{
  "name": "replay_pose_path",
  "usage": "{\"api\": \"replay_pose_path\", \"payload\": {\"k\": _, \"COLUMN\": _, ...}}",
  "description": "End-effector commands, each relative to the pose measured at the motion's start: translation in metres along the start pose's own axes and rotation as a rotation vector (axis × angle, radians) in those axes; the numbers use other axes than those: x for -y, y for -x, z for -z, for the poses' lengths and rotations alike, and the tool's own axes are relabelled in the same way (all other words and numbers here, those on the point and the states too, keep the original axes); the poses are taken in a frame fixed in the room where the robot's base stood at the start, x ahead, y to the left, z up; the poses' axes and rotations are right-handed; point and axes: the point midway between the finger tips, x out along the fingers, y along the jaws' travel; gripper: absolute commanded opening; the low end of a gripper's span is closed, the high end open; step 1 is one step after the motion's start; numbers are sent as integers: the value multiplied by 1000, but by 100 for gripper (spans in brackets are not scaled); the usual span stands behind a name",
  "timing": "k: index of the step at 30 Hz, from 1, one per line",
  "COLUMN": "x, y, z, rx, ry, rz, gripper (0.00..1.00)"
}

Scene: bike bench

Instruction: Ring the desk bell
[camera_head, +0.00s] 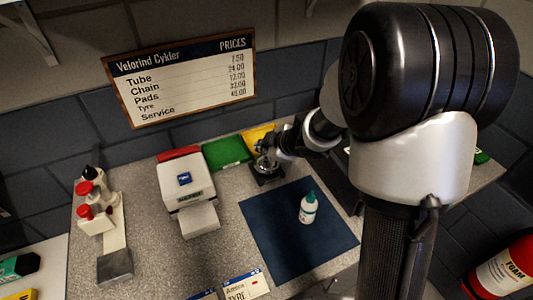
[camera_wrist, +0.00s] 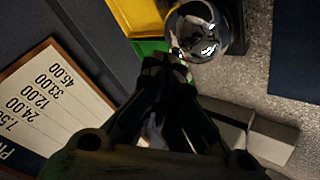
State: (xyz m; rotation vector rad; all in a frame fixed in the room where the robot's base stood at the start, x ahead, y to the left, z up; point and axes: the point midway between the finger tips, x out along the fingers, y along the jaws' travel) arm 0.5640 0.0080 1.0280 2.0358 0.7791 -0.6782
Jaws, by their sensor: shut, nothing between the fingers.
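The desk bell has a shiny chrome dome on a dark square base (camera_head: 268,178). It stands on the grey speckled bench at the left edge of the blue mat, and its dome (camera_wrist: 198,32) shows large at the top of the wrist view. My gripper (camera_head: 264,150) is shut and empty, with its fingertips right by the bell in the head view. In the wrist view the closed fingertips (camera_wrist: 178,60) reach the lower left edge of the dome. I cannot tell whether they touch it. My gripper partly hides the bell in the head view.
Green (camera_head: 227,152) and yellow (camera_head: 258,136) bins stand behind the bell. A white card-printer-like box (camera_head: 185,185) is to the left. A small white bottle with a teal cap (camera_head: 308,208) stands on the blue mat (camera_head: 285,250). A price board (camera_head: 185,78) hangs on the wall.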

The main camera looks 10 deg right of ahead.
Motion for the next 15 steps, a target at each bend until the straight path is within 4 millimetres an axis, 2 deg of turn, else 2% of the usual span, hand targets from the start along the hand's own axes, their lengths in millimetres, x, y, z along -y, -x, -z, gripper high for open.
{"api": "replay_pose_path", "payload": {"k": 15, "x": -10, "y": 14, "z": 10, "rx": 1, "ry": 0, "rz": 1, "gripper": 0}}
